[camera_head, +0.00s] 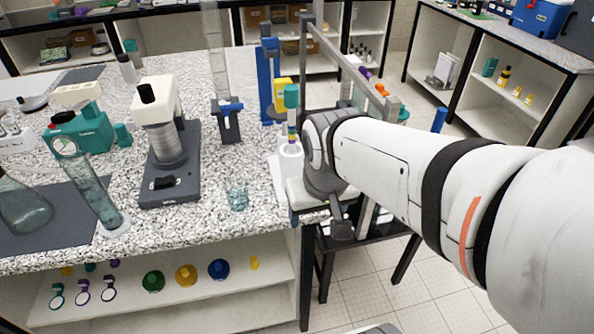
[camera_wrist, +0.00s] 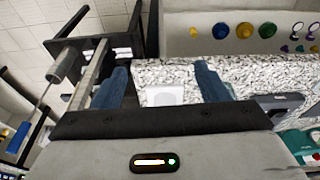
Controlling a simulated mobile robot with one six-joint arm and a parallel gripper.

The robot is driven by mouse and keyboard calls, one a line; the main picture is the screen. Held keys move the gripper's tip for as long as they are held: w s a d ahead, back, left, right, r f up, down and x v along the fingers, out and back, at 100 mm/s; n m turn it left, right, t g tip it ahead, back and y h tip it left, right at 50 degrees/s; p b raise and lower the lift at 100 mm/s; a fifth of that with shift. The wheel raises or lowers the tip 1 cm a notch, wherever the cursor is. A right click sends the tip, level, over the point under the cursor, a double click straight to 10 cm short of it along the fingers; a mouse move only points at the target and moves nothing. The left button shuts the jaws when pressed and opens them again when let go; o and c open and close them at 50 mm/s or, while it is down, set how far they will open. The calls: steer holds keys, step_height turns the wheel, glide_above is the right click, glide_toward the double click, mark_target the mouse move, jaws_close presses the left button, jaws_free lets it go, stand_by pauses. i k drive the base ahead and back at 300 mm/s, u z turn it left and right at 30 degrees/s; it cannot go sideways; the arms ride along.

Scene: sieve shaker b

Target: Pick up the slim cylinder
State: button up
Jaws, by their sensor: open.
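In the head view, a slim upright piece with a teal top (camera_head: 291,97) stands at the counter's right edge, in or behind a white holder (camera_head: 289,165). A clear glass cylinder (camera_head: 98,192) with a round foot leans in the picture at the left, and a tall clear column (camera_head: 214,45) rises at the back. I cannot tell which is the slim cylinder. My gripper shows in the wrist view (camera_wrist: 163,78), open, its two blue fingers apart with nothing held. A pale square (camera_wrist: 165,95) on the counter shows between them. In the head view my arm hides part of the counter's right edge.
A microscope-like device (camera_head: 168,150) stands mid-counter, with a small glass beaker (camera_head: 237,195) beside it. A blue stand (camera_head: 267,80) and yellow block (camera_head: 283,92) are behind the teal-topped piece. A dark-framed side table (camera_head: 350,240) adjoins the counter. Open floor lies to the right.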

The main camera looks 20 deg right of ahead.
mark_target(77, 165)
steer(key=u, duration=1.35)
